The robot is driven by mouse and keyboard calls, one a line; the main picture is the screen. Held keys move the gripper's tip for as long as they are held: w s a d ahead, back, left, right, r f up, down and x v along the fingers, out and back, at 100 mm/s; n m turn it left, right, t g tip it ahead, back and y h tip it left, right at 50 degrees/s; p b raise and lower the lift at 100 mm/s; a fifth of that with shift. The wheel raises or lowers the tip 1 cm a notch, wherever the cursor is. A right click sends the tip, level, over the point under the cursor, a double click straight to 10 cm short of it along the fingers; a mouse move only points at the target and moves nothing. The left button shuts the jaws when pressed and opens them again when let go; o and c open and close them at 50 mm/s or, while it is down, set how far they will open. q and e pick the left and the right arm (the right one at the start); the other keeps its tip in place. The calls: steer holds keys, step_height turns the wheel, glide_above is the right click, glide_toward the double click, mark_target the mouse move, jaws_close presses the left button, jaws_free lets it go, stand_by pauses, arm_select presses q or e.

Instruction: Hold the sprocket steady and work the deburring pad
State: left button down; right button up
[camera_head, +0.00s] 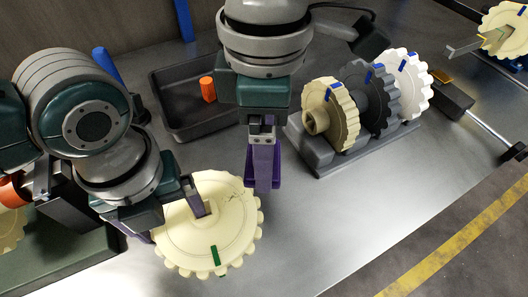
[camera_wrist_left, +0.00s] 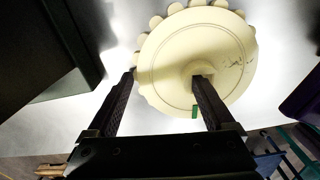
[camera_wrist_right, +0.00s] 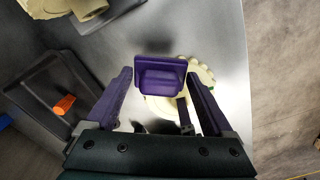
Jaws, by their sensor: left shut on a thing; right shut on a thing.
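A large cream sprocket (camera_head: 228,238) with a green mark lies at the front of the metal table. My left gripper (camera_head: 176,226) is shut on it, one finger at the rim and one by the hub; this shows in the left wrist view on the sprocket (camera_wrist_left: 165,75). Dark scratch-like marks (camera_wrist_left: 236,62) show on its face. My right gripper (camera_head: 262,150) is shut on the purple deburring pad (camera_wrist_right: 162,77). In the head view the pad hangs by the sprocket's upper right rim; I cannot tell whether they touch.
A dark tray (camera_head: 180,132) with an orange piece (camera_head: 207,89) stands at the back. A grey rack (camera_head: 335,160) with cream, dark and white gears stands to the right. A dark green block (camera_head: 75,255) lies at left. The table's front right is clear.

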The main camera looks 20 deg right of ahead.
mark_target(247, 176)
steer(key=shift+r, duration=1.35)
steer(key=shift+w+d+f, duration=0.1)
steer(key=shift+d+f, duration=0.05)
steer(key=shift+f, duration=0.05)
steer(key=shift+f, duration=3.75)
steer(key=shift+a+f, duration=0.1)
steer(key=shift+a, duration=0.2)
steer(key=shift+c, duration=0.6)
steer(key=shift+a, duration=1.1)
steer(key=shift+d+f, duration=0.15)
steer(key=shift+d, duration=1.35)
steer(key=shift+a+r, duration=0.1)
steer(key=shift+r, duration=4.1)
steer(key=shift+f, duration=0.25)
